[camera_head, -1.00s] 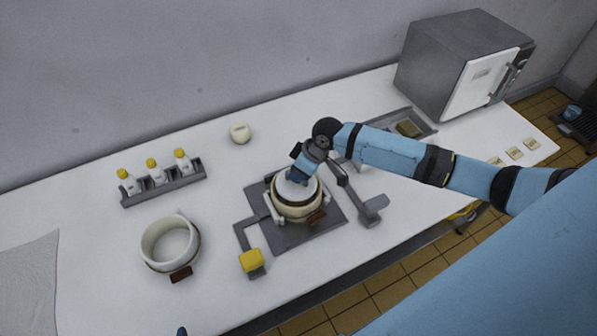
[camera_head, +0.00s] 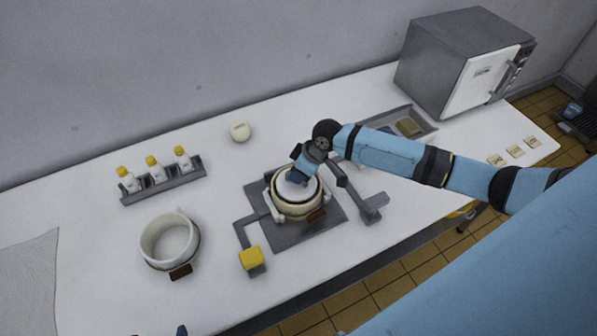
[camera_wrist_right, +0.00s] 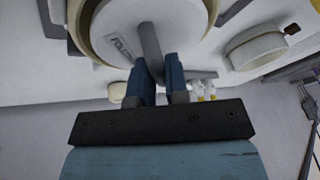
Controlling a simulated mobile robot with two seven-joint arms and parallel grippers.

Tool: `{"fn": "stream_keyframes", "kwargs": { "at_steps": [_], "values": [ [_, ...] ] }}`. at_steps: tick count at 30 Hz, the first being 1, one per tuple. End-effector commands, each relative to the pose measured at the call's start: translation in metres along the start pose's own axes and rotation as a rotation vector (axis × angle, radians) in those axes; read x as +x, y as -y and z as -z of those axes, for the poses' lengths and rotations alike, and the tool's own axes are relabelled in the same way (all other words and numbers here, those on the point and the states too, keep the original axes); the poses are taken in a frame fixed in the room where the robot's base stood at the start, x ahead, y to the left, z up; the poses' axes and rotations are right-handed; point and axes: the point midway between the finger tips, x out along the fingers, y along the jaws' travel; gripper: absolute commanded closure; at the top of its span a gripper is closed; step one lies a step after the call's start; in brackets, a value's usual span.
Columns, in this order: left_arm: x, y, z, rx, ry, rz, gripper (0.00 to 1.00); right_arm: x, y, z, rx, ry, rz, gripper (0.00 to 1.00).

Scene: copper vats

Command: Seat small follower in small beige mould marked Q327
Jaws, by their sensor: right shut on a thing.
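The follower (camera_wrist_right: 112,33) is a pale round disc with a grey bar handle and a partly readable label, seen in the right wrist view. My right gripper (camera_wrist_right: 163,82) is shut on that handle. In the head view my right gripper (camera_head: 297,178) stands over the beige round mould (camera_head: 297,210) on the grey press plate. The follower is at the mould's mouth, inside the dark ring; its depth and whether it is fully seated cannot be told. The mould's Q327 mark is not readable. A blue tip at the bottom edge may be my left gripper (camera_head: 182,331).
A larger beige mould (camera_head: 168,262) stands left of the press plate (camera_head: 325,228). A yellow block (camera_head: 251,258) sits on a bracket at its front. Behind are a bottle rack (camera_head: 165,184) and a small cream pot (camera_head: 240,131); a grey cabinet (camera_head: 440,70) stands right.

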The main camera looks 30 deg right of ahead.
Motion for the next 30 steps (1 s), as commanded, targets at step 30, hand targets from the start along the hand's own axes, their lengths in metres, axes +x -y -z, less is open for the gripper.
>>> {"fn": "stream_keyframes", "kwargs": {
  "at_steps": [30],
  "values": [
    [0.002,0.0,-0.003,0.0,0.0,-0.001,0.0,0.012,-0.002,-0.005,0.0,0.0,0.0,1.0]
  ]
}}
